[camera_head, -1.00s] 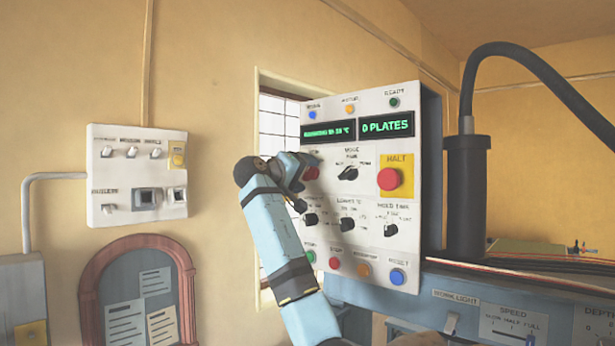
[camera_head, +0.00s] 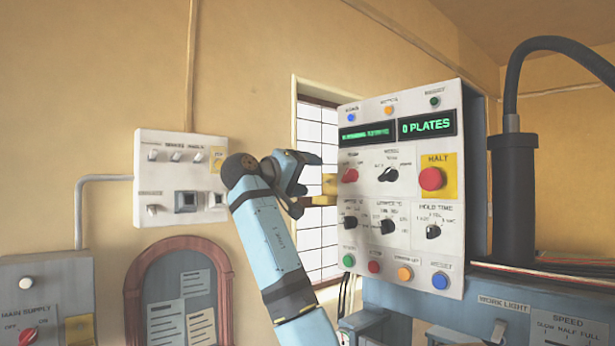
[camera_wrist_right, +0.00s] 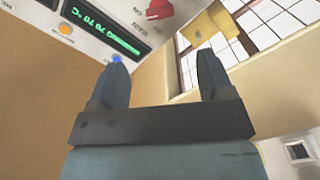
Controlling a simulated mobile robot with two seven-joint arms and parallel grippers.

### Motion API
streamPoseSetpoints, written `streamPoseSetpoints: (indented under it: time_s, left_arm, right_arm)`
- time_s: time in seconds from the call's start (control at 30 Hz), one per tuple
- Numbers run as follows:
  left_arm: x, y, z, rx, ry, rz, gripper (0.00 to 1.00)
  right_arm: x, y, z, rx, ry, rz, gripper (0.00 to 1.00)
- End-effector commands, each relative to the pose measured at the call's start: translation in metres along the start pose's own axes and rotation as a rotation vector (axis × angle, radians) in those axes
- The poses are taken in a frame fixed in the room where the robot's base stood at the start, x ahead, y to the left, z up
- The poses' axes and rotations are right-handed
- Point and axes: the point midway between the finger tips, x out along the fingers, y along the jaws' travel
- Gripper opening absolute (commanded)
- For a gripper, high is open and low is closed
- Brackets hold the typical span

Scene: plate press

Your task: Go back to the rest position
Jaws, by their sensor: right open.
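My right gripper (camera_head: 298,180) is raised in front of the window, left of the white control panel (camera_head: 410,235). It is apart from the panel and holds nothing. In the right wrist view the two fingers of this gripper (camera_wrist_right: 163,85) stand wide apart with nothing between them. The red knob (camera_head: 348,175) on the panel is close to the right of the gripper and also shows in the wrist view (camera_wrist_right: 159,9). The green display (camera_head: 427,125) reads 0 PLATES. My left gripper is in neither view.
A white switch box (camera_head: 180,205) hangs on the wall at the left. A grey main supply box (camera_head: 45,290) and an arched notice board (camera_head: 222,285) are below it. A thick black post (camera_head: 514,200) with a hose stands right of the panel. Open air lies left of the gripper.

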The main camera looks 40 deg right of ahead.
Motion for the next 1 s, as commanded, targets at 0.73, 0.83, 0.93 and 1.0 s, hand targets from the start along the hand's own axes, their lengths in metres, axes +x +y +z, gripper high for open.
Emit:
streamPoseSetpoints:
  time_s: [0.73,0.83,0.93,1.0]
  left_arm:
    - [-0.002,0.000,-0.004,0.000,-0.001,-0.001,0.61]
    - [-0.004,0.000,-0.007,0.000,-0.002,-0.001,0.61]
    - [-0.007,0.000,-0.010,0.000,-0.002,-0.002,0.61]
    - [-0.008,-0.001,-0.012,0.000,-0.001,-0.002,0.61]
  right_arm:
    - [-0.005,-0.072,0.010,-0.069,0.110,-0.054,0.73]
    - [-0.012,-0.134,0.026,-0.120,0.208,-0.116,0.73]
    - [-0.023,-0.197,0.049,-0.165,0.305,-0.194,0.73]
    - [-0.032,-0.238,0.070,-0.190,0.369,-0.254,0.73]
